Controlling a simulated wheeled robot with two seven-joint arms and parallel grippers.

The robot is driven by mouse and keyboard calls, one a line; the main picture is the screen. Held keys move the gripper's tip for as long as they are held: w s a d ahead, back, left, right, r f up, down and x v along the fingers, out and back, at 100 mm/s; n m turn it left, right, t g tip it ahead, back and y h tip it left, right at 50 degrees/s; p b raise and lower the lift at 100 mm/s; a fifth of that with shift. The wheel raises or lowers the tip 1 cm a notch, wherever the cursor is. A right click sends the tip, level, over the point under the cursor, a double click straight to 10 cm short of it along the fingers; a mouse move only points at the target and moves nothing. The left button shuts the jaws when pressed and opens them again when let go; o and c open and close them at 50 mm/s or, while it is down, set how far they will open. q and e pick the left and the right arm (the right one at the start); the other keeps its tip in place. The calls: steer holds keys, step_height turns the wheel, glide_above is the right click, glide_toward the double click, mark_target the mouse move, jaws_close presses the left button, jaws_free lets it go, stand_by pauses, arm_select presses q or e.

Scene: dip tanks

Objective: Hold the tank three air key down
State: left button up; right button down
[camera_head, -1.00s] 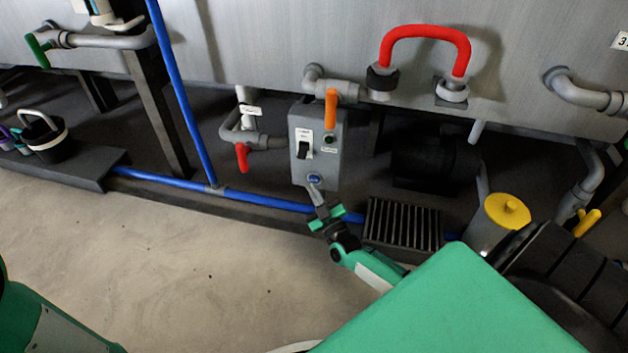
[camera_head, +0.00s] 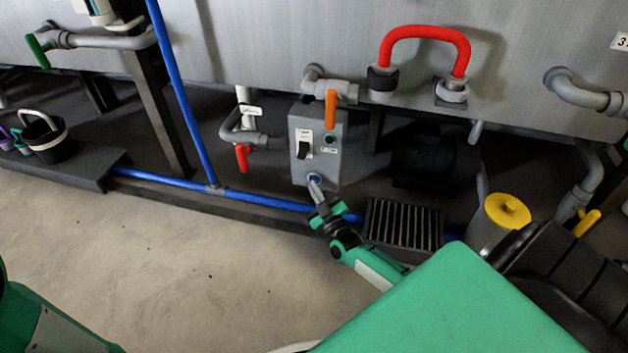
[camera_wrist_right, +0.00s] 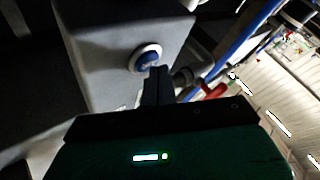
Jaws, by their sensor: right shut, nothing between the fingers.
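The air key is a round blue button with a pale ring (camera_head: 315,178), low on the front of a grey control box (camera_head: 329,155). It also shows in the right wrist view (camera_wrist_right: 147,59). My right gripper (camera_head: 317,192) is shut and empty, with its fingertips at the lower edge of the button. In the right wrist view the closed dark fingers (camera_wrist_right: 157,76) overlap the button's lower right edge. I cannot tell whether they touch it or whether it is pressed in. My left gripper is not in view; only a green part of my arm shows at lower left.
The box also carries a black switch (camera_head: 303,150) and a small green button (camera_head: 330,139). An orange valve handle (camera_head: 331,109) hangs above it and a red one (camera_head: 242,157) to its left. A blue pipe (camera_head: 265,200) runs low behind my gripper. The floor at left is clear.

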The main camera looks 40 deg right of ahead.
steer(key=shift+w+d, duration=0.3)
stand_by(1.8)
stand_by(0.3)
steer(key=shift+s+a+p, duration=0.55)
steer(key=shift+a+p, duration=0.05)
steer(key=shift+a, duration=0.05)
steer(key=s+a+p, duration=0.2)
steer(key=s+a, duration=0.1)
steer(key=shift+s+a+p, duration=0.15)
steer(key=shift+a+p, duration=0.25)
